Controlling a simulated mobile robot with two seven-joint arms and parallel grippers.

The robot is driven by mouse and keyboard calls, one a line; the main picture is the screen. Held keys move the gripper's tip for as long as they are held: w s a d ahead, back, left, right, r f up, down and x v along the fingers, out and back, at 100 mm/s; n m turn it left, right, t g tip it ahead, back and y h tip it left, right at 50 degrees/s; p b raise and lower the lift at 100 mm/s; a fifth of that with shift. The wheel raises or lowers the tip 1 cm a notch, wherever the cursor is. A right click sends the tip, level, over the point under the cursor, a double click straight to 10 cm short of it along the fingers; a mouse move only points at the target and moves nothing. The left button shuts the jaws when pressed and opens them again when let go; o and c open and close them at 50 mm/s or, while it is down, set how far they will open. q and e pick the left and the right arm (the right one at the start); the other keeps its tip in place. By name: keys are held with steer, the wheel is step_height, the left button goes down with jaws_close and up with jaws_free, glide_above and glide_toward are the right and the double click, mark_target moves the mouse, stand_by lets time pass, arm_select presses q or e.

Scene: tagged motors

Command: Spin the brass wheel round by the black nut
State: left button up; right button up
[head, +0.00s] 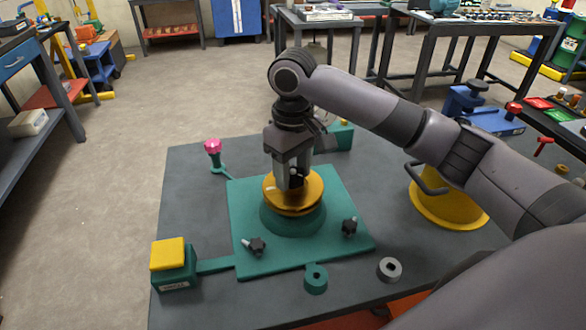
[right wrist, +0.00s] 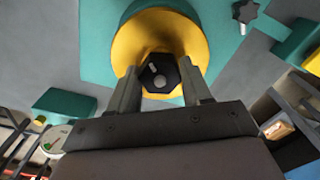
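The brass wheel (head: 312,193) lies flat on a round teal hub (head: 293,220) fixed to a teal plate. It also shows in the right wrist view (right wrist: 197,40). The black nut (right wrist: 160,74) sits at the wheel's middle; in the head view my gripper hides it. My right gripper (head: 290,184) points straight down over the wheel. In the right wrist view its two fingers (right wrist: 160,68) stand on opposite sides of the nut and appear to touch it. My left gripper is not in view.
The teal plate (head: 345,235) carries two black star knobs (head: 257,245). A yellow-topped teal box (head: 168,254) is at front left, a pink knob (head: 212,147) at back left. A teal ring (head: 316,279) and a grey ring (head: 389,270) lie in front. A yellow drum (head: 450,205) stands right.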

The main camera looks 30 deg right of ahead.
steer(key=shift+r+m+p, duration=0.15)
steer(key=shift+m+p, duration=1.2)
steer(key=shift+p, duration=1)
steer(key=shift+r+m+p, duration=0.1)
steer(key=shift+m+p, duration=1.25)
steer(key=shift+p, duration=1)
steer(key=shift+f+m+b, duration=0.3)
steer(key=shift+m+b, duration=0.1)
steer(key=shift+m, duration=0.3)
steer(key=m, duration=0.3)
steer(key=shift+m, duration=0.3)
steer(key=m, duration=0.4)
steer(key=o, duration=1.1)
